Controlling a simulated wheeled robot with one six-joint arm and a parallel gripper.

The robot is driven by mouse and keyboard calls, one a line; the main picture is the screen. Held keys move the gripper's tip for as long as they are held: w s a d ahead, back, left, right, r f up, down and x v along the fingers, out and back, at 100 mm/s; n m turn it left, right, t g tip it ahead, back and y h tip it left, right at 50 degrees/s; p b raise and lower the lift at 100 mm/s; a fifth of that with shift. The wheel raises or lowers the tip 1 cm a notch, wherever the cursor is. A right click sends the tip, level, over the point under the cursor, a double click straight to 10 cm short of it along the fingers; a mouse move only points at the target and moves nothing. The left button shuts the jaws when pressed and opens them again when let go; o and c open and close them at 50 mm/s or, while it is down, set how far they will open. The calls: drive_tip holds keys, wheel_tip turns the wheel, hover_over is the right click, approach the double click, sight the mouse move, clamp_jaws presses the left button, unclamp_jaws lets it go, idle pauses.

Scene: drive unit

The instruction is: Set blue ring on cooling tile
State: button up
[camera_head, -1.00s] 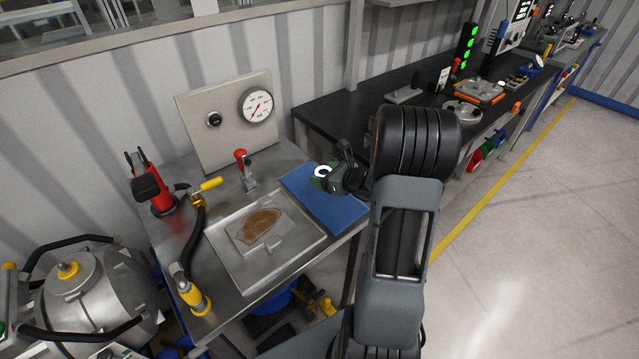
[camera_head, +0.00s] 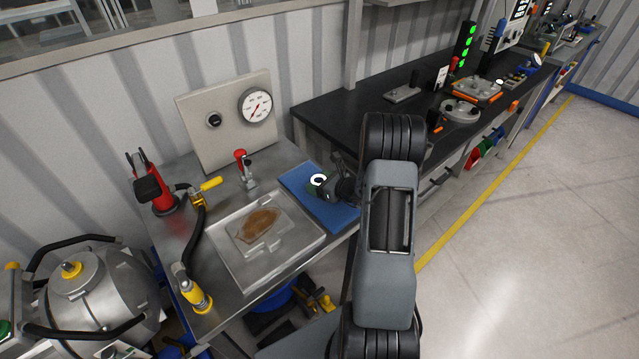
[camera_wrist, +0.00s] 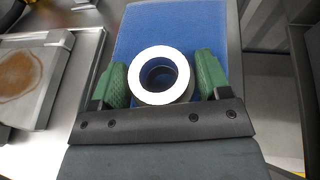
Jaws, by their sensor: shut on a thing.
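My gripper (camera_head: 319,184) is over the blue pad (camera_head: 345,213) on the steel bench. In the wrist view, the green finger pads of my gripper (camera_wrist: 160,80) are shut on a ring (camera_wrist: 143,86) from both sides. The ring also shows as a white circle in the head view (camera_head: 318,176). Whether it touches the blue pad (camera_wrist: 165,25) cannot be told. Which surface is the cooling tile is not clear.
A metal tray (camera_head: 222,267) with a brown-stained plate lies left of the pad. A red-handled clamp (camera_head: 245,172), a yellow-ended hose (camera_head: 197,240) and a gauge panel (camera_head: 215,143) stand around it. A black bench (camera_head: 340,107) adjoins at the right.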

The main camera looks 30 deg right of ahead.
drive_tip(key=shift+s+f, duration=0.15)
drive_tip(key=shift+f, duration=0.25)
